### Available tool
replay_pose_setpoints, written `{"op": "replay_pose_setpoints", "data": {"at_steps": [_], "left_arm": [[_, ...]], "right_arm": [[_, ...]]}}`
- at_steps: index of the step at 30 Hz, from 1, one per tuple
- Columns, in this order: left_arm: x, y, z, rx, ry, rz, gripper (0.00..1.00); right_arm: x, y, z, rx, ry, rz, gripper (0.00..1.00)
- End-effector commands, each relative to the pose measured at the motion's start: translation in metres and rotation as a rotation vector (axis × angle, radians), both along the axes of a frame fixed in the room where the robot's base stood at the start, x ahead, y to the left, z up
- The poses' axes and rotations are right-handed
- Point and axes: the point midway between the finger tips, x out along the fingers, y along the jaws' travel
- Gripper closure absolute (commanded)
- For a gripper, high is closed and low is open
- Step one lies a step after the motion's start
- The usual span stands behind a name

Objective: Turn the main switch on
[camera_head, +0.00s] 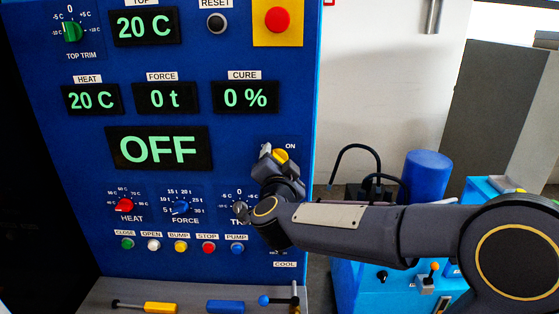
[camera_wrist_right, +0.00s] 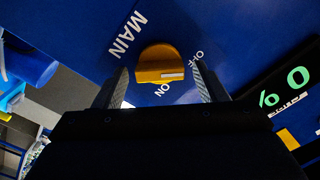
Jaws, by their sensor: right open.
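The main switch is a yellow rotary knob (camera_wrist_right: 160,62) on the blue panel, with MAIN, ON and OFF labels around it in the right wrist view. A white mark shows on the knob's lower edge, on the side of the ON and OFF labels. My right gripper (camera_wrist_right: 160,72) is open, with one finger on each side of the knob and a visible gap to each. In the head view the knob (camera_head: 281,156) is partly hidden by my right gripper (camera_head: 272,160). The large display (camera_head: 158,149) reads OFF. My left gripper is not in view.
A red emergency button (camera_head: 277,20) on a yellow plate sits above the switch. HEAT (camera_head: 125,205) and FORCE (camera_head: 180,207) knobs and a row of coloured buttons lie to the lower left. My right arm hides part of the panel's lower right. Tools lie on the ledge (camera_head: 190,291) below.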

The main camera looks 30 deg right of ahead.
Motion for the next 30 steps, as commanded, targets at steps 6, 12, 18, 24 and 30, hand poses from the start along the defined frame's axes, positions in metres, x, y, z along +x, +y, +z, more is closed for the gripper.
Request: {"op": "replay_pose_setpoints", "data": {"at_steps": [6, 12, 18, 24, 30], "left_arm": [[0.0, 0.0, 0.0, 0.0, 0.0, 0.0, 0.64], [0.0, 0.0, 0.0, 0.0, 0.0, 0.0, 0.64], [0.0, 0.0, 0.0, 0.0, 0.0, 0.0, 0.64], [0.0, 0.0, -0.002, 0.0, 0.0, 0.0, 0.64], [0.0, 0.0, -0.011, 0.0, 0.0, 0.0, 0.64]], "right_arm": [[0.002, -0.001, 0.0, 0.0, 0.001, 0.001, 0.35], [0.002, -0.001, 0.0, -0.001, 0.001, 0.001, 0.53], [0.001, -0.001, 0.0, 0.0, 0.001, 0.001, 0.79], [0.001, -0.001, -0.001, 0.01, -0.005, 0.001, 0.79], [0.001, -0.001, -0.003, 0.067, -0.042, 0.001, 0.79]]}}
